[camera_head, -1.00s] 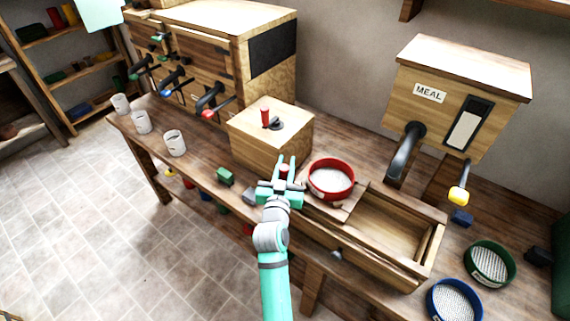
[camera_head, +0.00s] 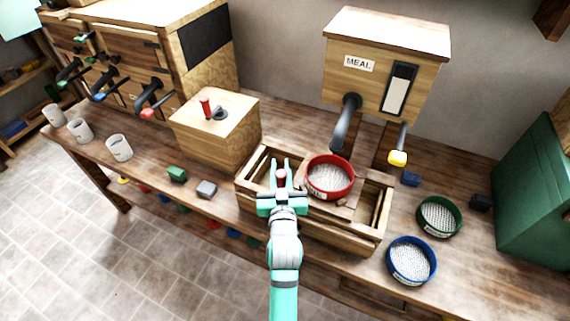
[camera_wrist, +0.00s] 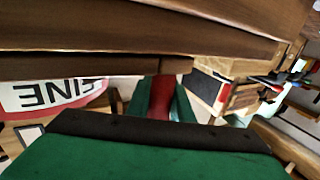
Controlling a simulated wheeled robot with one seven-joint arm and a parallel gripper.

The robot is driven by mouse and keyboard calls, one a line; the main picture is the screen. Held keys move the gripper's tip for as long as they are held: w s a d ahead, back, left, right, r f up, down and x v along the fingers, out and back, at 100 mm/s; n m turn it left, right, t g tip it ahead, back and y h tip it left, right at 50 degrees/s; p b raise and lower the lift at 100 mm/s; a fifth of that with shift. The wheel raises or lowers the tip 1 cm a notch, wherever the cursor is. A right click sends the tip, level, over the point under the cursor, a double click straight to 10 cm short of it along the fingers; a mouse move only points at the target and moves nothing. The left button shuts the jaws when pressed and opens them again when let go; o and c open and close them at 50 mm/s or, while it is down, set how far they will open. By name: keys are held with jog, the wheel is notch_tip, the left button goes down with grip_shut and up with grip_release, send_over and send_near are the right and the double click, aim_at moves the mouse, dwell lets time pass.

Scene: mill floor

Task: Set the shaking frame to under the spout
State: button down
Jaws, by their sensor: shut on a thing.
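The shaking frame (camera_head: 345,208) is a wooden carriage sitting across the middle of a long wooden trough (camera_head: 370,241). It carries a red-rimmed sieve (camera_head: 330,192). My gripper (camera_head: 280,167) is shut on the frame's red knob (camera_head: 281,182), at the sieve's left. The knob also shows between the green fingers in the wrist view (camera_wrist: 162,97), beside an upside-down FINE label (camera_wrist: 50,95). The dark spout (camera_head: 345,125) hangs from the MEAL box (camera_head: 382,65). In the head view its lower end appears just behind the sieve's back rim; exact alignment is unclear.
A wooden box with a red-handled crank (camera_head: 213,135) stands left of the trough. A green sieve (camera_head: 438,216) and a blue sieve (camera_head: 411,260) lie at the right. A yellow-ended lever (camera_head: 398,157) hangs below the MEAL box. Several white cups stand far left.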

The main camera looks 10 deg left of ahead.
jog(key=shift+d, duration=0.35)
jog(key=c, duration=1.6)
grip_release()
jog(key=shift+s+d, duration=0.1)
jog(key=shift+d, duration=0.1)
jog(key=shift+o, duration=0.2)
jog(key=shift+a, duration=0.15)
jog(key=shift+s, duration=0.25)
jog(key=s+d, duration=0.1)
jog(key=s, duration=0.9)
jog(key=shift+d, duration=0.25)
